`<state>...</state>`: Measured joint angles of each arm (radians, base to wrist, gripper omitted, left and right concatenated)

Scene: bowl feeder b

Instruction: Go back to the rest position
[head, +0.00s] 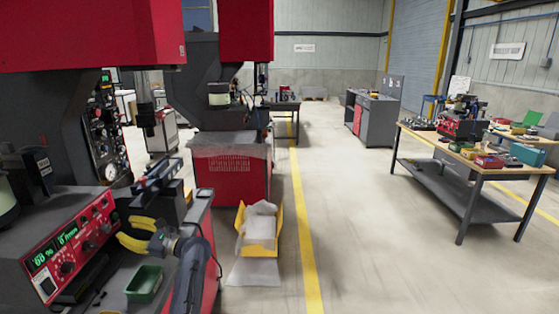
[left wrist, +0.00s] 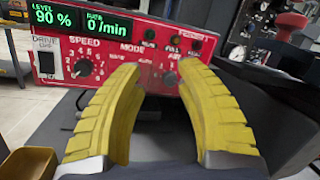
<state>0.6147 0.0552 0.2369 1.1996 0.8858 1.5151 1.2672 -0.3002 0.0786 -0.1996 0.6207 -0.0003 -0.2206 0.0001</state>
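My left gripper (head: 124,229) is over the grey machine bench at lower left in the head view, its yellow fingers pointing left toward a red control box (head: 75,245). In the left wrist view the gripper (left wrist: 161,70) has its two yellow fingers apart with nothing between them. The control box (left wrist: 120,45) stands just beyond the fingertips there, with green displays reading 90 % and 0 /min. I cannot tell from these views whether the fingertips touch it. My right gripper is not in view.
A small green bin (head: 144,283) sits on the bench below my left gripper. A dark rail device (head: 158,182) stands just behind it. A yellow bin (head: 260,228) is on the floor to the right. A wooden-topped table (head: 410,128) stands farther right, across open floor.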

